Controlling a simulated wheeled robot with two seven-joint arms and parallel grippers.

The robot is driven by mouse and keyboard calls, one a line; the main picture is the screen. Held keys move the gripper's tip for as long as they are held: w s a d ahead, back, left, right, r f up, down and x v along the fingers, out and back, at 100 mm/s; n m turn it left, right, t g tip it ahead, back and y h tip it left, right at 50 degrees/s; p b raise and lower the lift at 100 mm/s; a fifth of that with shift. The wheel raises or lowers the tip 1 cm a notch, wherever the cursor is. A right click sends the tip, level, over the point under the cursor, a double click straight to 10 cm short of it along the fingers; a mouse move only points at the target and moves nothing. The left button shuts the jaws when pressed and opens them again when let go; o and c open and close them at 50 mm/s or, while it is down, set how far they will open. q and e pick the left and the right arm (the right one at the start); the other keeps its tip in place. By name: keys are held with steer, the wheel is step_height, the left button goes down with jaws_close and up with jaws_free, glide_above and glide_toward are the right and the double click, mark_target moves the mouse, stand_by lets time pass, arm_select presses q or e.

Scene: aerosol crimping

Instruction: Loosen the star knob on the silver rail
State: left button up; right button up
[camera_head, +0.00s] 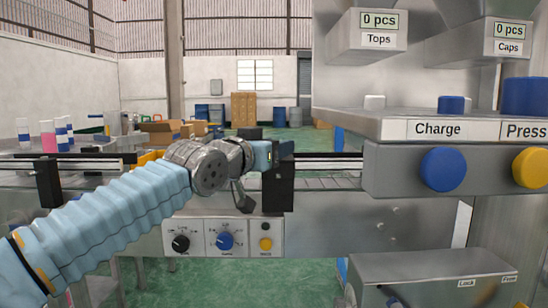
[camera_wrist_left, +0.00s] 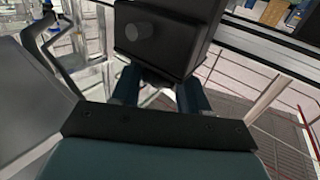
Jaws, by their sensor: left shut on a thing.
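My left arm comes in from the left, and its gripper (camera_head: 270,155) is at the black block (camera_head: 278,187) on the silver rail (camera_head: 330,169). In the left wrist view the two dark blue fingers of the gripper (camera_wrist_left: 158,90) reach to the near side of the black block (camera_wrist_left: 165,40). They are shut on a dark part there, which I take for the star knob; its shape is mostly hidden between the fingers and under the block. My right gripper is in neither view.
Below the rail is a panel with a black dial (camera_head: 181,244), a blue dial (camera_head: 225,241) and a yellow button (camera_head: 265,244). The Charge and Press station (camera_head: 400,170) stands close on the right. Another black block (camera_head: 47,183) is on the rail at far left.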

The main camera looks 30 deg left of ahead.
arm_select(q)
steer(key=o, duration=1.1)
steer(key=shift+c, duration=0.2)
steer(key=shift+s, duration=0.1)
steer(key=shift+s, duration=0.35)
steer(key=s+b, duration=0.2)
steer(key=s, duration=1.1)
steer(key=shift+a, duration=0.3)
